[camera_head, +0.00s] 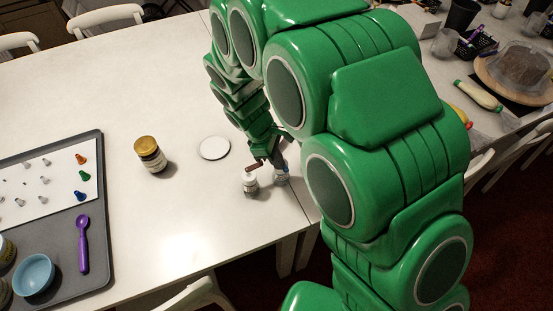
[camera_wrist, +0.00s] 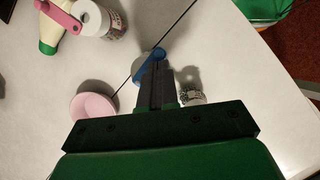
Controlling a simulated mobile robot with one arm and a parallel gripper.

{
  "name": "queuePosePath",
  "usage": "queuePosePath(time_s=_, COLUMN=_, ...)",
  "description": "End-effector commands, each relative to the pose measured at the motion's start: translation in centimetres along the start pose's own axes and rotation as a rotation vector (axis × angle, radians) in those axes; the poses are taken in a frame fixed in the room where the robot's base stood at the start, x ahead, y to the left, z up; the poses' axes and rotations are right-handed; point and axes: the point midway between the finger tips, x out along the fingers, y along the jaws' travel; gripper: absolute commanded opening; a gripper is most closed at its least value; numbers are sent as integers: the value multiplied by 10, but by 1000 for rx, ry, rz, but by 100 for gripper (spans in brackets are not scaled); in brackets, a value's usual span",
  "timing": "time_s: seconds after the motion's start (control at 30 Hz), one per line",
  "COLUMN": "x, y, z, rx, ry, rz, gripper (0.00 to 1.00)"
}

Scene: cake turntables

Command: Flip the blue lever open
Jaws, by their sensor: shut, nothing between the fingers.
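The blue lever (camera_wrist: 149,66) shows in the wrist view just beyond the tips of my gripper (camera_wrist: 158,70). Its far end reaches up past the fingers and its near part is partly hidden by them. I cannot tell whether the fingers touch it.
A small white jar (camera_head: 250,184) stands close by on the left. A gold-lidded jar (camera_head: 150,156), a white disc (camera_head: 214,148) and a grey tray (camera_head: 103,220) lie further left.

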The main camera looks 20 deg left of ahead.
Motion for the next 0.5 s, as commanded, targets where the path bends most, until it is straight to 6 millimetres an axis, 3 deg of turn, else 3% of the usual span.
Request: queuePosePath(time_s=0.5, x=4, y=3, z=12, rx=-374, ry=0, rz=149, gripper=0)
